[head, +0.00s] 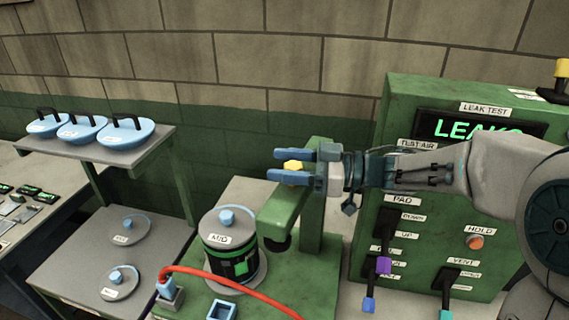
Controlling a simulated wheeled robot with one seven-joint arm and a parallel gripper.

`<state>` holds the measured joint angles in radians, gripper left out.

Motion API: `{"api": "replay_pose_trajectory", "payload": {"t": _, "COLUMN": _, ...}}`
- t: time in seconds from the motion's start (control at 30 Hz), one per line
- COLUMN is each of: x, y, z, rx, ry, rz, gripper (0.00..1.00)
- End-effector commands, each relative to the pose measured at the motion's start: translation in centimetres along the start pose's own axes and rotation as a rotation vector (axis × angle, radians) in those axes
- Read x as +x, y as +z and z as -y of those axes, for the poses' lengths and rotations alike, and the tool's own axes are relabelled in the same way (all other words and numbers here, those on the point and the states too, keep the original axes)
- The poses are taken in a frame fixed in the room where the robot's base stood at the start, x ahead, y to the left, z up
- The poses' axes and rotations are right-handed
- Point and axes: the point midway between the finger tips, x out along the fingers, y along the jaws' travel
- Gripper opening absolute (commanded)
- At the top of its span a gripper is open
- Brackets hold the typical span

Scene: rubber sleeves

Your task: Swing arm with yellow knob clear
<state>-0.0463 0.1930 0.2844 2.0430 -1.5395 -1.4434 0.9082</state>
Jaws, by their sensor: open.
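The yellow knob (293,165) sits on top of the green swing arm (286,210). The arm reaches from a green post (318,190) toward the front left, and a dark pad hangs under its front end. My gripper (278,165) comes in from the right with its two blue fingers open, one behind and one in front of the knob. Part of the knob is hidden by the front finger. I cannot tell whether the fingers touch it. A dark canister marked MID (230,250) with a grey lid and blue knob stands left of the arm's front end.
A green leak test panel (400,100) with lit display and several levers stands at the right, behind my arm. A red hose (235,284) crosses the front.

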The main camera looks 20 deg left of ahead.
Motion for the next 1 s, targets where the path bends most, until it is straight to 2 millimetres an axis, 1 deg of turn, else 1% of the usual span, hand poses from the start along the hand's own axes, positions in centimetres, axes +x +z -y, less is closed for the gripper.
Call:
{"api": "replay_pose_trajectory", "payload": {"t": 0.07, "x": -0.9, "y": 0.2, "z": -0.1, "rx": -0.001, "ry": 0.004, "rz": 0.0, "gripper": 0.53}}
{"api": "replay_pose_trajectory", "payload": {"t": 0.3, "x": -4.9, "y": 0.3, "z": -0.1, "rx": -0.002, "ry": 0.005, "rz": 0.001, "gripper": 0.53}}
{"api": "replay_pose_trajectory", "payload": {"t": 0.4, "x": -6.2, "y": 0.2, "z": -0.1, "rx": -0.002, "ry": 0.004, "rz": 0.0, "gripper": 0.53}}
{"api": "replay_pose_trajectory", "payload": {"t": 0.57, "x": -7.2, "y": 0.1, "z": 0.0, "rx": 0.0, "ry": 0.001, "rz": 0.001, "gripper": 0.53}}
{"api": "replay_pose_trajectory", "payload": {"t": 0.8, "x": -7.3, "y": 0.0, "z": 0.0, "rx": 0.0, "ry": 0.001, "rz": 0.001, "gripper": 0.53}}
{"api": "replay_pose_trajectory", "payload": {"t": 0.87, "x": -7.3, "y": 0.0, "z": 0.0, "rx": -0.002, "ry": 0.001, "rz": 0.0, "gripper": 0.36}}
{"api": "replay_pose_trajectory", "payload": {"t": 0.9, "x": -7.2, "y": -0.1, "z": -0.1, "rx": -0.007, "ry": 0.003, "rz": 0.0, "gripper": 0.25}}
{"api": "replay_pose_trajectory", "payload": {"t": 0.93, "x": -7.1, "y": -0.2, "z": -0.1, "rx": -0.015, "ry": 0.006, "rz": -0.002, "gripper": 0.17}}
{"api": "replay_pose_trajectory", "payload": {"t": 1.0, "x": -6.7, "y": -0.9, "z": -0.5, "rx": -0.047, "ry": 0.019, "rz": -0.006, "gripper": 0.0}}
